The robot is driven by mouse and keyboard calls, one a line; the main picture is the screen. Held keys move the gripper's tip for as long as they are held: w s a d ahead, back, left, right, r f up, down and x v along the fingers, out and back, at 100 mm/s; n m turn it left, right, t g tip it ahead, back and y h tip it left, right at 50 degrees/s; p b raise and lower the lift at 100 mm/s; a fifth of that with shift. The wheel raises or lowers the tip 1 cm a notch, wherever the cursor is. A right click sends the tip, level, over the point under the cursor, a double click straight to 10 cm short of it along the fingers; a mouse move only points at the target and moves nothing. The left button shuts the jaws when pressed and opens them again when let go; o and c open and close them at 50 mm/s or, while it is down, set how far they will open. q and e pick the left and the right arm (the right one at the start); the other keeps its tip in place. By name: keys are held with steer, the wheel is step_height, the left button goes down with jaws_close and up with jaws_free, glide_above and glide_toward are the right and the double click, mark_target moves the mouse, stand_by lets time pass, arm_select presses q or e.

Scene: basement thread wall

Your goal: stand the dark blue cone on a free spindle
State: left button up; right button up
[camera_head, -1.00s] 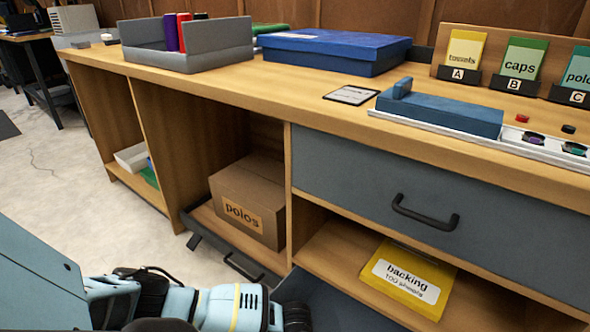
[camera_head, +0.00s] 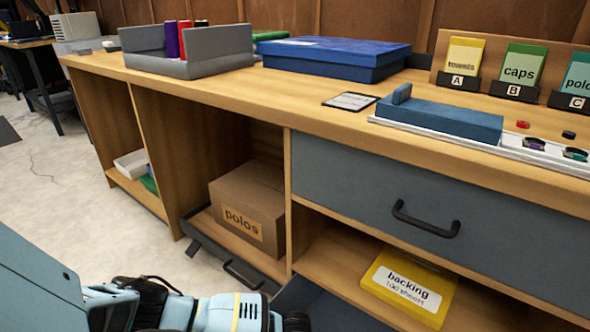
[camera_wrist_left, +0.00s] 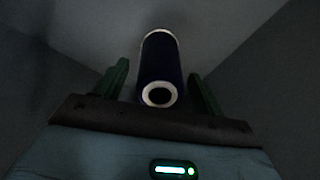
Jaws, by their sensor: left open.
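The dark blue cone (camera_wrist_left: 160,68) lies in a dark, grey-walled space in the left wrist view, its pale ring-shaped end with a dark hole towards my wrist. My left gripper (camera_wrist_left: 158,76) is open, with one green finger on each side of the cone. Whether the fingers touch it I cannot tell. In the head view my left arm enters at the bottom left and its gripper is hidden low by the bench front. The cone is not visible there. No free spindle can be made out. My right gripper is in neither view.
A grey open box (camera_head: 190,66) with purple, red and black spools stands on the bench. A blue box (camera_head: 335,58) is beside it. Below, a polos carton (camera_head: 247,212) sits in a pulled-out tray, and a drawer (camera_head: 320,305) stands open near my arm.

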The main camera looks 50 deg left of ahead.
arm_select(q)
steer(key=shift+r, duration=0.1)
step_height(320, 180, up, 8)
steer(key=p, duration=0.4)
stand_by(0.4)
